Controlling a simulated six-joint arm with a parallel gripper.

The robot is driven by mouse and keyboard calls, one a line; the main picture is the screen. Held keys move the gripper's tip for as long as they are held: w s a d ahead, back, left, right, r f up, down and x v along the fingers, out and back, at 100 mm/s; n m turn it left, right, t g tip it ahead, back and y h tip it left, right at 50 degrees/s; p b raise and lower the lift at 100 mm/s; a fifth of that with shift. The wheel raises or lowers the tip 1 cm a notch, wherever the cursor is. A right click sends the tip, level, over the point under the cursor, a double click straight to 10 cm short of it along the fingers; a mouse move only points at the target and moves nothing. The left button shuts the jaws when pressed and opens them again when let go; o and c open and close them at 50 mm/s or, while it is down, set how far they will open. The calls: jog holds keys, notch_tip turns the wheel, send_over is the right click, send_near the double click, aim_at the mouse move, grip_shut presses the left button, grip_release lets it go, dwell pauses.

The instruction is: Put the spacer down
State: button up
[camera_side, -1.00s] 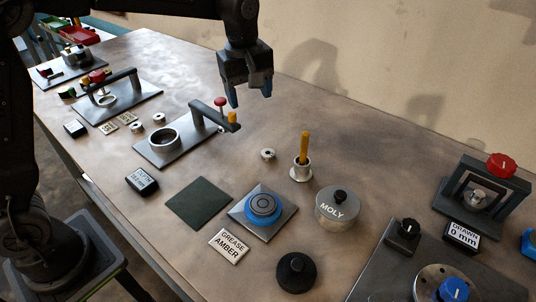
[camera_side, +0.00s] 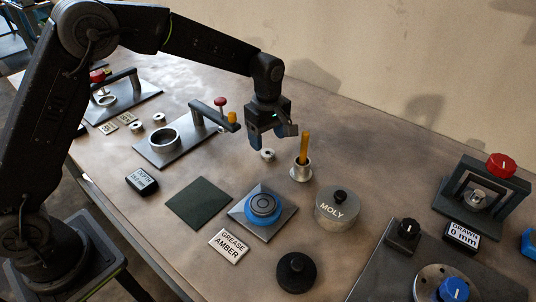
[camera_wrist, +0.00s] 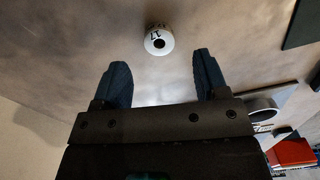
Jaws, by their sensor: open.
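A small pale ring-shaped spacer (camera_side: 267,155) with a dark centre hole lies on the table, left of the cup with the yellow-handled tool. In the wrist view the spacer (camera_wrist: 159,40) bears a dark mark that looks like "17" and lies beyond the fingertips, between their lines. My gripper (camera_side: 267,140) is open and empty, just above the spacer in the side view. Its two blue fingers (camera_wrist: 160,72) are spread apart and do not touch the spacer in the wrist view.
The small cup with a yellow-handled tool (camera_side: 302,160) stands close on the right. A clamp plate with a ring (camera_side: 168,155) is to the left. A dark green mat (camera_side: 199,203), a blue round fixture (camera_side: 262,207) and the MOLY tin (camera_side: 338,207) are nearer. Two similar rings (camera_side: 137,127) lie at left.

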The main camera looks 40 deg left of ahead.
aim_at(268, 152)
jog(key=shift+w+f, duration=0.1)
jog(key=shift+f, duration=2.3)
jog(key=shift+c, duration=0.5)
